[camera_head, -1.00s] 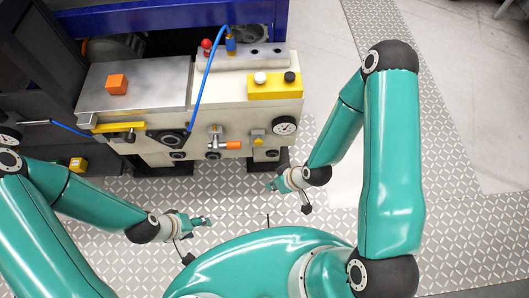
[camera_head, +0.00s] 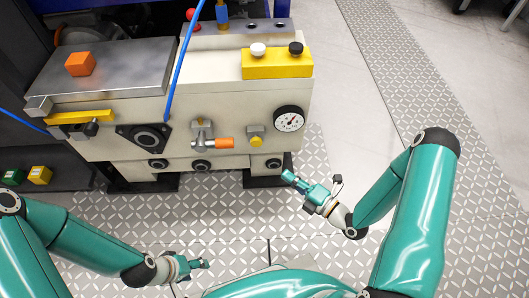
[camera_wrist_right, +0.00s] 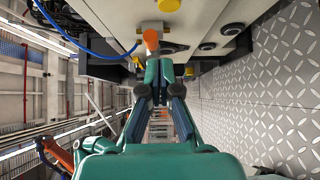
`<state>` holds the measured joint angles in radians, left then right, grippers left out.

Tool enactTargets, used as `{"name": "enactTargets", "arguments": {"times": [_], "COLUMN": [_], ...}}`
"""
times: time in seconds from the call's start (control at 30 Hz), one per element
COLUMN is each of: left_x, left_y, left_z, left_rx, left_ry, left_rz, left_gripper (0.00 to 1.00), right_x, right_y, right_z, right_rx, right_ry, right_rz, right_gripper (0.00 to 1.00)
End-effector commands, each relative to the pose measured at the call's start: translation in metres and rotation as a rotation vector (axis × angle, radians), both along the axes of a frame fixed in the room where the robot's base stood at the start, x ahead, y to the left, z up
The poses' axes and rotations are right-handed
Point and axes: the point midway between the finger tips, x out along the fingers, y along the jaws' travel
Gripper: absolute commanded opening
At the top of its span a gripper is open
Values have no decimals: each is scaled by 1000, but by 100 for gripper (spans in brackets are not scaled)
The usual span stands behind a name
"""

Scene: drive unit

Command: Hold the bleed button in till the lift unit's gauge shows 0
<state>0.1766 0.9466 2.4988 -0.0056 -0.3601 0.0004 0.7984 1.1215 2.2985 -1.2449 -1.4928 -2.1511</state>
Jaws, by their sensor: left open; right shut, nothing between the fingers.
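The lift unit (camera_head: 215,110) is a pale block with a round white dial gauge (camera_head: 289,118) at the right of its front; its reading is too small to tell. A yellow button (camera_head: 256,140) sits on the front just left of and below the gauge, probably the bleed button. A yellow knob (camera_wrist_right: 168,5) at the wrist view's top edge looks like the same one. My right gripper (camera_head: 288,176) is shut and empty, below and right of the button in the picture, apart from it. My left gripper (camera_head: 205,263) is open and empty over the floor.
An orange-handled valve (camera_head: 222,143) is left of the button. A yellow box (camera_head: 277,65) with a white and a black knob is on top. A blue hose (camera_head: 181,60) hangs across the front. An orange block (camera_head: 80,64) lies on the metal plate. Patterned floor (camera_head: 225,215) is clear before the unit.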

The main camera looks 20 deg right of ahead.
Motion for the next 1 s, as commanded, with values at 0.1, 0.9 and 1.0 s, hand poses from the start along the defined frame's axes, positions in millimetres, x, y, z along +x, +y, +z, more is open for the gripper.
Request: {"name": "enactTargets", "arguments": {"times": [0.1,0.9,1.0], "left_x": [0,0,0], "left_y": [0,0,0], "left_z": [1,-18,-23], "left_rx": [0,0,0], "left_ry": [-1,0,0], "left_rz": [0,0,0], "left_gripper": [59,59,59], "right_x": [0,87,103], "right_y": [0,50,46], "right_z": [1,0,-1], "right_rx": [0,0,-1], "right_ry": [1,-1,0], "right_rz": [0,6,1], "right_gripper": [0,0,0]}}
